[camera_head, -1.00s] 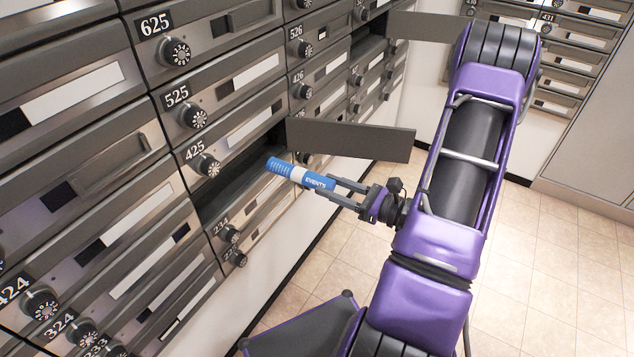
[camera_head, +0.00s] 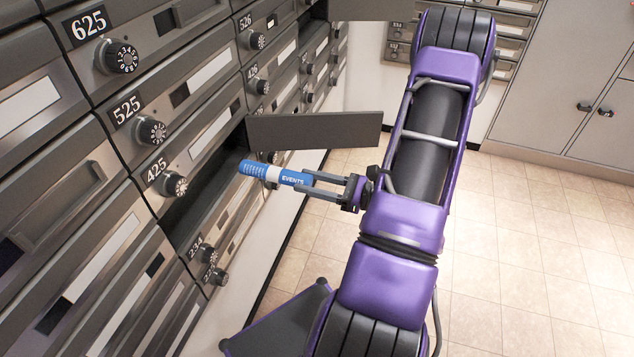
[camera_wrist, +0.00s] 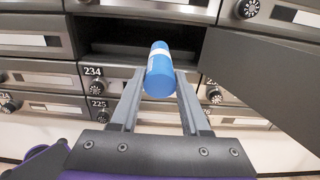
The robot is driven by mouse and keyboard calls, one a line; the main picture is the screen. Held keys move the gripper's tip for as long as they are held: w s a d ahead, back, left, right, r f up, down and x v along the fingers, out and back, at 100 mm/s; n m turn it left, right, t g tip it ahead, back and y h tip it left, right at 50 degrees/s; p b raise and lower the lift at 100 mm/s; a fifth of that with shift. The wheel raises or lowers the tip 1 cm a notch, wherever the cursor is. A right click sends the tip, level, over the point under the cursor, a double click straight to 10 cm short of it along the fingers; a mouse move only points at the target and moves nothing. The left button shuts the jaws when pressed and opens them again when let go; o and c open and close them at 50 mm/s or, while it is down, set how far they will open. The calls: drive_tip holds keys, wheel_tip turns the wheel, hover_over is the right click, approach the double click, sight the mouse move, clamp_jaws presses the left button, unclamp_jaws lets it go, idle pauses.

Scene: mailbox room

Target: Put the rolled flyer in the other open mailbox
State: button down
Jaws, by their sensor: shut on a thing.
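The rolled flyer (camera_head: 275,174) is a blue roll with a white band and the word EVENTS. My gripper (camera_head: 312,184) is shut on its right end, and the flyer sticks out to the left, outside the mailboxes. In the wrist view the flyer (camera_wrist: 159,72) lies between the two fingers (camera_wrist: 158,95). Its far end overlaps the opening of an open mailbox (camera_wrist: 105,38), just above the box marked 234. In the head view this open mailbox (camera_head: 190,208) is dark inside, below 425, with its door (camera_head: 315,131) swung out. Another open mailbox (camera_head: 312,38) shows farther back.
The far mailbox's open door (camera_head: 372,8) sticks out at the top. The near open door also stands at right in the wrist view (camera_wrist: 265,70). Shut mailboxes with dials surround the openings. The tiled floor (camera_head: 520,250) at right is clear.

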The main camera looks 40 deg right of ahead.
sight(262, 174)
drive_tip(key=x, duration=1.4)
drive_tip(key=f+b+x, duration=0.1)
drive_tip(key=x, duration=0.7)
drive_tip(key=shift+a, duration=0.1)
drive_tip(key=shift+x, duration=0.9)
drive_tip(key=shift+f, duration=0.1)
drive_tip(key=shift+c, duration=1.5)
unclamp_jaws()
drive_tip(key=shift+v, duration=6.05)
